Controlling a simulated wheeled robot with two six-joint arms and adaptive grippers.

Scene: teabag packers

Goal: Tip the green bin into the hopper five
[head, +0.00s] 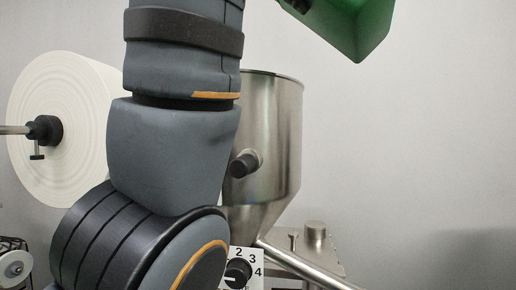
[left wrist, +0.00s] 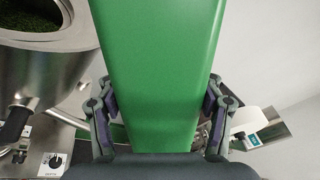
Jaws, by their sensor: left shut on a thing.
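The green bin (left wrist: 160,70) fills the middle of the left wrist view. My left gripper (left wrist: 160,105) is shut on it, with one finger on each side. In the head view part of the green bin (head: 352,28) shows at the top edge, above and to the right of the steel hopper (head: 272,150). The hopper's round rim also shows in the left wrist view (left wrist: 85,42), left of the bin, with dark green leaf material inside. The bin's contents are hidden. My left arm covers the hopper's left part in the head view. My right gripper is in neither view.
A large white paper roll (head: 75,110) stands at the left on a steel rod. A numbered dial (head: 238,270) sits below the hopper. A steel tube (head: 310,268) runs down to the right. The space in front of the right wall is clear.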

